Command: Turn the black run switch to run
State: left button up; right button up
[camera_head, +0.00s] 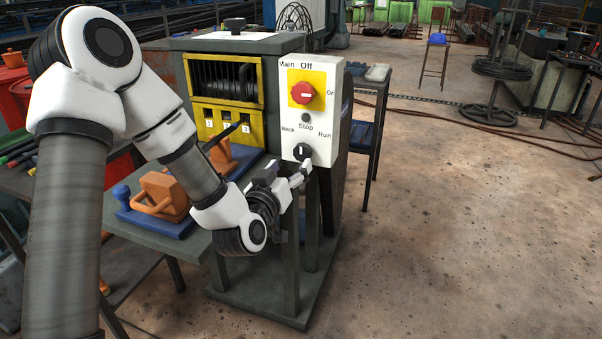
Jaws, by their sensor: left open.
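The black run switch (301,152) is a round knob with a pale pointer mark, low on the white control panel (296,128). The words Back, Stop and Run are printed around it. Its mark looks near upright, toward Stop, but it is small in the picture. My left gripper (290,174) is open just below and left of the switch. One fingertip is close under the knob; I cannot tell if it touches. My right gripper is not in view.
Above the switch are a red rotary knob (303,93) on a yellow plate and a small dark button (306,117). Left of the panel is a yellow-framed drum opening (224,80). A blue tray (150,218) holds orange parts (163,193).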

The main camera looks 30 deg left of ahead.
aim_at(301, 153)
pick_arm(q)
jog(key=x, duration=0.7)
jog(key=shift+w, duration=0.15)
jog(key=c, duration=1.1)
